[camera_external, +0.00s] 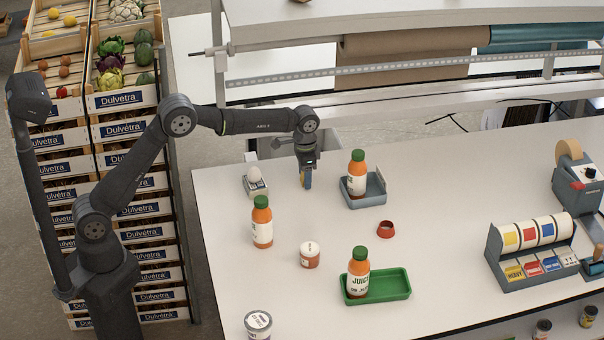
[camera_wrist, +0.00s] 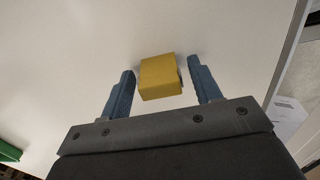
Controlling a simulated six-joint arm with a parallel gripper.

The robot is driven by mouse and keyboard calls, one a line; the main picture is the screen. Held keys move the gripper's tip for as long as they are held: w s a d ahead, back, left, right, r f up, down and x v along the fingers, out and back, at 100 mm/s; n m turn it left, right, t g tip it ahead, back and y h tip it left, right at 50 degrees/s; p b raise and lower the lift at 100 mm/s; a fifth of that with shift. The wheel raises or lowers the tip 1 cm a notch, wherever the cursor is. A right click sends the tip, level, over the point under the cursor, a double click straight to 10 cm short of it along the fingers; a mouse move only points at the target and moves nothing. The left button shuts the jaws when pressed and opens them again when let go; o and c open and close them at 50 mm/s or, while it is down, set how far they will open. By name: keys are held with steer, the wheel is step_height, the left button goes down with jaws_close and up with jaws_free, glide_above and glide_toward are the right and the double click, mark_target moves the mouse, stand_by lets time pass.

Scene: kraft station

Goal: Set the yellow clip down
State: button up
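The yellow clip (camera_wrist: 160,78) is a small block that appears to rest on the white table, between the two blue fingers of my gripper (camera_wrist: 163,76) in the wrist view. A gap shows on each side of the clip, so the fingers are apart and do not grip it. In the external view my gripper (camera_external: 306,179) points down, low over the table, left of the grey tray. Only a little yellow shows at the fingers there, and the contact with the table is hard to see.
A grey tray (camera_external: 374,202) with a juice bottle (camera_external: 356,174) stands close to the right. An egg in a grey holder (camera_external: 256,187) is close to the left. Another bottle (camera_external: 262,222), a jar (camera_external: 309,256), a red ring (camera_external: 386,229) and a green tray (camera_external: 396,286) stand nearer the front.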

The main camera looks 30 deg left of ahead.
steer(key=shift+r, duration=0.1)
step_height(320, 180, up, 12)
stand_by(0.5)
step_height(320, 180, down, 13)
steer(key=shift+r, duration=2.3)
steer(key=shift+f, duration=0.1)
